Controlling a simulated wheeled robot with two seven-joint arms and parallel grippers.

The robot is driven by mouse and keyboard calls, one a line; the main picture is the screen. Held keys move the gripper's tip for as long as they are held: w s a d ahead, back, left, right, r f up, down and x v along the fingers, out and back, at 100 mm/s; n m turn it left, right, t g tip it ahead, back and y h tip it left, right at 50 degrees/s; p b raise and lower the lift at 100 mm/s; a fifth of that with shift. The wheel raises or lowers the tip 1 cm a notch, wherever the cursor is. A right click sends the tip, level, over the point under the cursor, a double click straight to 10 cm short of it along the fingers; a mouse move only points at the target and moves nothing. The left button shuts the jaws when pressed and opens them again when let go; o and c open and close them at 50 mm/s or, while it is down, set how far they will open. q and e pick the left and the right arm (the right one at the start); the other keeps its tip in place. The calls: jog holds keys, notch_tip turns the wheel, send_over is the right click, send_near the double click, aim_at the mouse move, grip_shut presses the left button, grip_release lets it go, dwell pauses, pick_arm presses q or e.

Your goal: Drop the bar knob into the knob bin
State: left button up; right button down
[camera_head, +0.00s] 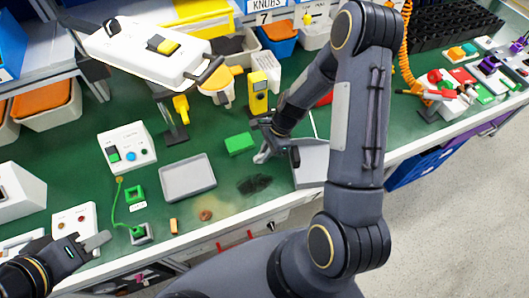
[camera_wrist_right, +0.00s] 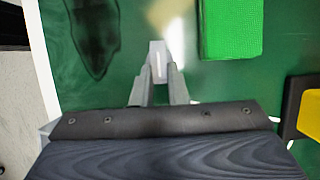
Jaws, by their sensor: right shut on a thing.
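My right gripper (camera_head: 264,155) is low over the green bench mat, between the green block and a grey tray. In the right wrist view its fingers (camera_wrist_right: 157,88) are shut on a small light grey piece with a white line, which looks like the bar knob (camera_wrist_right: 157,56). The knob is too small to make out in the head view. A sign reading "KNOBS" and "7" (camera_head: 265,10) is at the back, above several small bins. I cannot tell for sure which is the knob bin. My left gripper (camera_head: 98,241) is at the lower left; its jaw opening is unclear.
A green block (camera_head: 240,144) lies beside my right gripper. A grey tray (camera_head: 188,178) is left of it, and another grey tray (camera_head: 312,172) is right. A blue bin (camera_head: 280,44) and yellow device (camera_head: 258,92) stand behind. A dark patch (camera_head: 255,184) marks the mat.

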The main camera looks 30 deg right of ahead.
jog(key=shift+r, duration=0.4)
jog(key=s+a+r, duration=0.7)
jog(key=s+r, duration=0.5)
jog(key=w+d+f+n+g+h, duration=0.2)
jog(key=w+n, duration=0.5)
jog(key=n, duration=0.2)
jog(key=w+d+f+n+g+h, duration=0.2)
jog(key=w+n, duration=0.5)
jog(key=n, duration=0.2)
jog(key=shift+d+f+n+g+h, duration=0.3)
jog(key=shift+d+f+g, duration=0.05)
jog(key=shift+g, duration=0.05)
jog(key=shift+b, duration=0.3)
